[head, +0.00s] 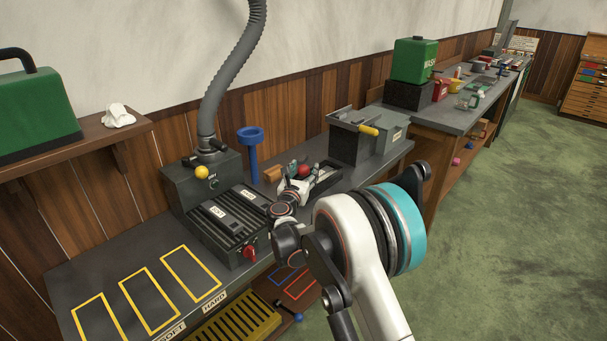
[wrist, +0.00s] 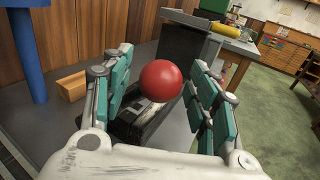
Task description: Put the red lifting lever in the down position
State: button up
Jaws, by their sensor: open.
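A red ball knob (wrist: 160,81), seemingly the end of the red lifting lever, sits above a dark low mechanism on the bench. It also shows in the head view (head: 304,170). My gripper (wrist: 158,88) is open, with one teal-padded finger on each side of the knob. Gaps show between the knob and both fingers, so it is not gripped. In the head view my gripper (head: 303,173) is small and partly hidden by my arm. The lever's shaft is mostly hidden beneath the knob.
A dark grey machine (head: 222,224) with a red front knob (head: 249,253) and a grey box with a yellow handle (head: 368,130) flank the lever. A blue funnel-topped stand (head: 251,150) and a wooden block (wrist: 71,87) are close by at left. The outlined bench area is clear.

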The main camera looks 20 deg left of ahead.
jog(key=shift+c, duration=0.6)
grip_shut()
jog(key=shift+s+d+f+m+b, duration=0.1)
jog(key=shift+d+f+m+b, duration=0.2)
jog(key=shift+d+f+b, duration=0.2)
jog(key=shift+s+d+f+m+t+h+b, duration=0.3)
jog(key=shift+d+f+m+t, duration=0.35)
jog(key=shift+f+m, duration=0.6)
jog(key=shift+s+d+f+m+t+h+b, duration=0.4)
jog(key=shift+d+f+m, duration=0.4)
jog(key=shift+f+m, duration=0.45)
jog(key=shift+s+d+f+m+t+h+b, duration=0.15)
jog(key=shift+d+f+m+t+b, duration=0.4)
jog(key=shift+f+m, duration=0.65)
jog(key=shift+d+f, duration=0.15)
jog(key=shift+f, duration=0.1)
